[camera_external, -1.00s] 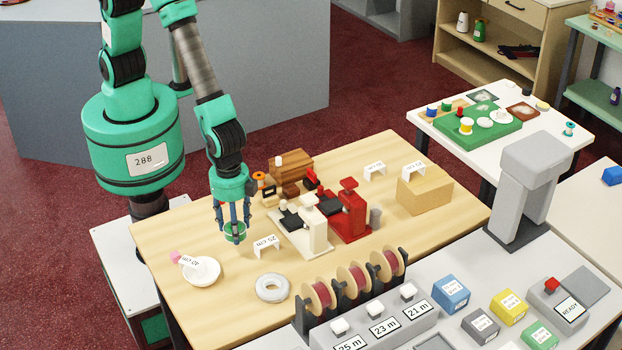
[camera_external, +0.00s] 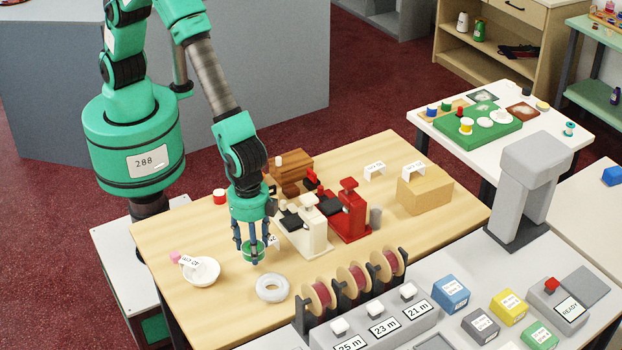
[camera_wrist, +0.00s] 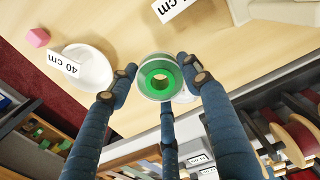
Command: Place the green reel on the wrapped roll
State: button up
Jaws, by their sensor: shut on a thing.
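My gripper (camera_external: 254,258) is shut on the green reel (camera_external: 254,249), a short green cylinder with a pale band. In the wrist view, my gripper (camera_wrist: 160,82) holds the reel (camera_wrist: 160,77), whose open centre faces the camera. The wrapped roll (camera_external: 272,288), a pale grey ring, lies flat on the wooden table just in front and slightly right of the reel. The reel appears held above the table, apart from the roll. In the wrist view, the roll is mostly hidden behind the reel; only a pale edge (camera_wrist: 184,97) shows.
A rack of wound spools (camera_external: 352,285) stands close on the right. A cream press (camera_external: 311,235) and red press (camera_external: 350,218) stand behind.

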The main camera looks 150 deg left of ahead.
send_over(272, 283)
jog(key=shift+f+b, duration=0.35)
jog(key=shift+f+b, duration=0.3)
jog(key=shift+f, duration=1.5)
jog(key=o, duration=1.1)
jog(key=shift+f, duration=0.1)
jog(key=shift+c, duration=0.2)
jog(key=shift+o, duration=0.2)
notch_tip(272, 283, up, 12)
jog(key=p, duration=0.1)
jog(key=shift+p, duration=0.35)
